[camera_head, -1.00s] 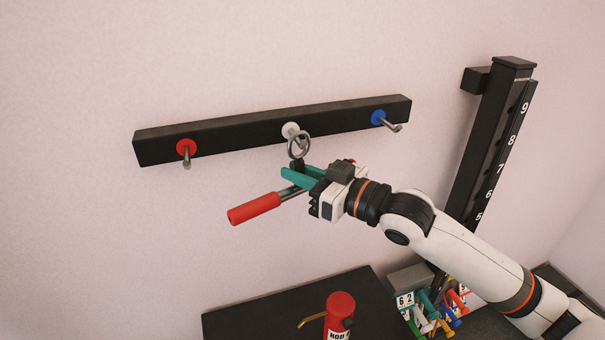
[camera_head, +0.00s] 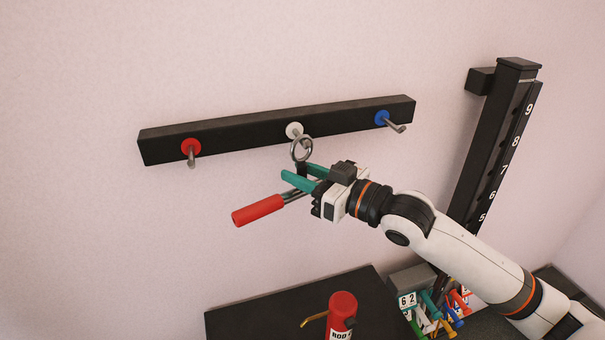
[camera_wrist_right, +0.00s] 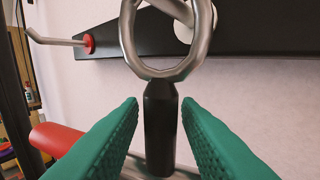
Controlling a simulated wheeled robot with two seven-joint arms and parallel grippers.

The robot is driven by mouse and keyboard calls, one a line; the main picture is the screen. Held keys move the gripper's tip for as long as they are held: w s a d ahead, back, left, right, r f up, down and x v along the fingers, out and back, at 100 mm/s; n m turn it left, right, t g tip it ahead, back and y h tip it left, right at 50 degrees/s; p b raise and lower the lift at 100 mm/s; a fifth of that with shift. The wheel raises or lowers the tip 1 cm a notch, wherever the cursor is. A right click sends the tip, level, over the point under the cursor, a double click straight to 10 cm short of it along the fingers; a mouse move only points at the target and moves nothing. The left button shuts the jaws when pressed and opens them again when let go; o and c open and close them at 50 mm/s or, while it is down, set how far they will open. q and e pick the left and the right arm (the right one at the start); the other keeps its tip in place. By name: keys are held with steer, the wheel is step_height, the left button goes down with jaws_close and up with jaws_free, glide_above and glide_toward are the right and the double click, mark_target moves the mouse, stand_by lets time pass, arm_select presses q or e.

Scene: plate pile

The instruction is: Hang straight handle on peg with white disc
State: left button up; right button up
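A tool with a metal ring (camera_head: 302,139), a black neck (camera_wrist_right: 160,128) and a red grip (camera_head: 258,211) is at the peg with the white disc (camera_head: 294,130). In the right wrist view the peg shows through the opening of the ring (camera_wrist_right: 126,45), and the ring seems to be around it; the peg's tip is not clear. The neck hangs below the ring. My right gripper (camera_head: 307,178) is open, its teal fingers (camera_wrist_right: 160,128) on either side of the neck with gaps to both. The red grip lies to the left, behind the fingers. My left gripper is not in view.
The black rail (camera_head: 245,135) on the wall also bears a peg with a red disc (camera_head: 191,147) and one with a blue disc (camera_head: 382,118). A numbered black post (camera_head: 490,150) stands at right. Below are a dark table top (camera_head: 270,312), a red canister (camera_head: 342,308) and several coloured tools (camera_head: 440,312).

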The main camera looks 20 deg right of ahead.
steer(key=shift+o, duration=0.9)
steer(key=shift+f, duration=0.2)
steer(key=shift+s+d, duration=0.15)
steer(key=b+v, duration=0.6)
steer(key=v, duration=0.5)
steer(key=shift+s+b, duration=0.3)
steer(key=shift+b, duration=0.1)
